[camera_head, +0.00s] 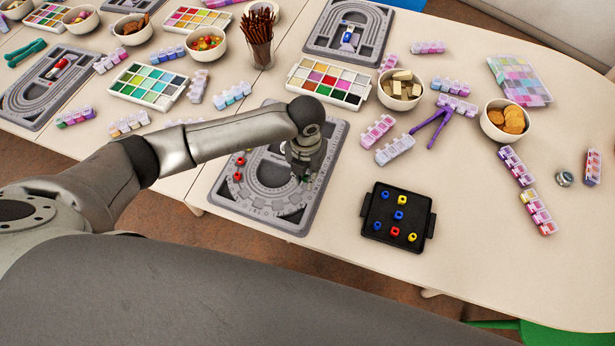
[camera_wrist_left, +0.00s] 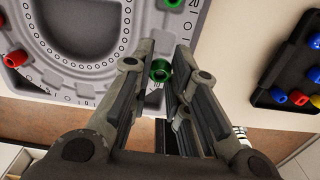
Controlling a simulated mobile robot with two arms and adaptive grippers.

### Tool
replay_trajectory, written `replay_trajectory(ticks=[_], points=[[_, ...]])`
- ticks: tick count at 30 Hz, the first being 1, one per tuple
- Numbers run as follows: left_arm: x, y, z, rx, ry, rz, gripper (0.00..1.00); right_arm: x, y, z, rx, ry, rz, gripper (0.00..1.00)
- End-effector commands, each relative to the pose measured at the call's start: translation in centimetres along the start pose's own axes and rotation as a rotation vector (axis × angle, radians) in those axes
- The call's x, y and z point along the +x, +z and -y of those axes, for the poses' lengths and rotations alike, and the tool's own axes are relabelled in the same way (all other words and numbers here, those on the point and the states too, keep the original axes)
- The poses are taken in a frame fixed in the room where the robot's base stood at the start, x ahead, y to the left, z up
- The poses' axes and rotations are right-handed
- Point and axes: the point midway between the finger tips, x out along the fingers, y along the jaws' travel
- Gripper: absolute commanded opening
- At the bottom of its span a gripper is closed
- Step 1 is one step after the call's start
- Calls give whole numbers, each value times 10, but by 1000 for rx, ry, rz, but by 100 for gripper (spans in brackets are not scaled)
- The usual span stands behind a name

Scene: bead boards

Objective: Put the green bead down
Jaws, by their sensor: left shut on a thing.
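My left gripper (camera_head: 306,167) is over the right side of the grey bead board (camera_head: 270,215). In the left wrist view its fingers (camera_wrist_left: 164,68) are shut on a green bead (camera_wrist_left: 160,70) at their tips, above the board (camera_wrist_left: 75,75). I cannot tell whether the bead touches the board. In the head view the gripper mostly hides this bead. Another green bead (camera_wrist_left: 170,3) shows at the top edge of the wrist view, on the board. Red beads (camera_head: 238,176) sit at the board's left side. My right gripper is not in view.
A black tray (camera_head: 416,217) with blue, yellow and red beads stands to the right of the board. A color palette box (camera_head: 298,73) lies behind it. Bowls, purple pliers (camera_head: 432,128) and small bead boxes lie farther right. The table's front edge is close below the board.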

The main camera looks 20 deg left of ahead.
Motion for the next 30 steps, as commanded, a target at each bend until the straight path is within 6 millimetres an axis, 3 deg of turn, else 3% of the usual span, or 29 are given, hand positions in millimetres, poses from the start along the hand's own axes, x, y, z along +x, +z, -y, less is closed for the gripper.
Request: replay_trajectory(ticks=[7,13,26,27,30], points=[[12,9,0,-1,1,-1,7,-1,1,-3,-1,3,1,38],[39,8,0,1,1,-1,7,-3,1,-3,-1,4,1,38],[46,8,0,1,1,1,7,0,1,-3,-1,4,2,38],[46,8,0,1,1,1,18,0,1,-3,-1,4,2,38],[45,8,0,1,1,1,31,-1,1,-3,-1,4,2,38]])
